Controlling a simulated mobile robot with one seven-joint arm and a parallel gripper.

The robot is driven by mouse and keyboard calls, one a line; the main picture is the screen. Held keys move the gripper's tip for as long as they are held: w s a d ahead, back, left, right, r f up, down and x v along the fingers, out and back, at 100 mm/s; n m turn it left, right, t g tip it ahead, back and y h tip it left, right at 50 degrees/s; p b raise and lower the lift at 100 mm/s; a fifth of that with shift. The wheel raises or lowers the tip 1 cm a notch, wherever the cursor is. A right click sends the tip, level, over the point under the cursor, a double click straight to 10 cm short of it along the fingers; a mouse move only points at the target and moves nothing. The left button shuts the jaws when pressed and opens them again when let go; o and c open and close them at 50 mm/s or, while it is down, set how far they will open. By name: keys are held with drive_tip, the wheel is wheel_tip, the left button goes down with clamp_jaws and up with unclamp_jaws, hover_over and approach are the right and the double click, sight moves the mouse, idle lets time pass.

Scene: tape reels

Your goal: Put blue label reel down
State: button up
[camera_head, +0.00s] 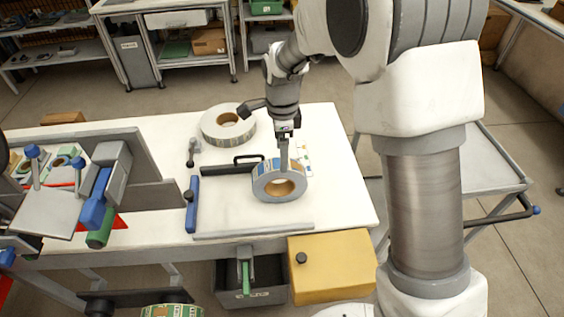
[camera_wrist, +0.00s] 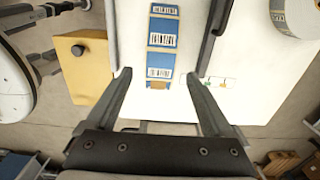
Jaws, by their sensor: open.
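The blue label reel (camera_head: 265,188) is on the white table, grey-white with a brown core. It looks stood on its rim, with its flat side facing the head camera and blue labels on the curved top. In the wrist view its blue-labelled rim (camera_wrist: 162,40) shows as a narrow upright band. My gripper (camera_head: 284,170) points down at the top of the reel. In the wrist view my gripper (camera_wrist: 158,76) is open, one finger on each side of the band, with clear gaps between. The reel's contact with the table is hidden.
Another reel (camera_head: 212,128) lies flat behind to the left, and shows at top right in the wrist view (camera_wrist: 297,18). A black handled bar (camera_head: 226,169), a blue bar (camera_head: 192,205) and a grey edge strip (camera_head: 254,231) surround the spot. A yellow box (camera_head: 332,268) is in front, below.

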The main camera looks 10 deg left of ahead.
drive_tip(key=shift+d+r, duration=0.1)
drive_tip(key=shift+r, duration=0.55)
drive_tip(key=s+d+r+n+t, duration=0.1)
drive_tip(key=s+d+r+n, duration=0.2)
drive_tip(key=d+r, duration=0.4)
drive_tip(key=s+d+r+n+t, duration=0.2)
drive_tip(key=s+d+r+n, duration=0.3)
drive_tip(key=s, duration=0.4)
drive_tip(key=s+d+r+n+t, duration=0.2)
drive_tip(key=s+d+r+n, duration=0.3)
drive_tip(key=s+d+n, duration=0.2)
drive_tip(key=s+d, duration=0.1)
drive_tip(key=s, duration=0.1)
drive_tip(key=shift+s+d+r+t, duration=0.2)
drive_tip(key=shift+s+d+t, duration=0.05)
drive_tip(key=shift+s+t, duration=0.05)
drive_tip(key=shift+r, duration=0.25)
